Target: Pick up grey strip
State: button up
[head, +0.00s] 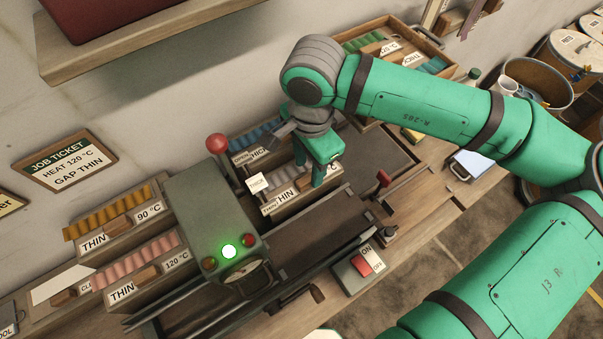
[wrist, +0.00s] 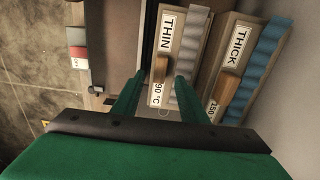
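A wooden block (wrist: 160,68) on the holder shows between the fingertips. Nothing is visibly gripped. I cannot tell how far the fingertips are above the strips.
A THICK holder with blue strips (wrist: 255,75) stands close beside. Holders with yellow strips (head: 105,212) and pink strips (head: 137,258) stand at the left. A grey machine (head: 205,215) with a lit green lamp and a red-knobbed lever (head: 217,144) stands nearby. An ON/OFF switch box (head: 361,268) is in front.

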aim_at(308, 178)
jog(key=shift+f, duration=2.15)
grip_shut()
jog(key=shift+a+r, duration=0.1)
jog(key=shift+r, duration=0.05)
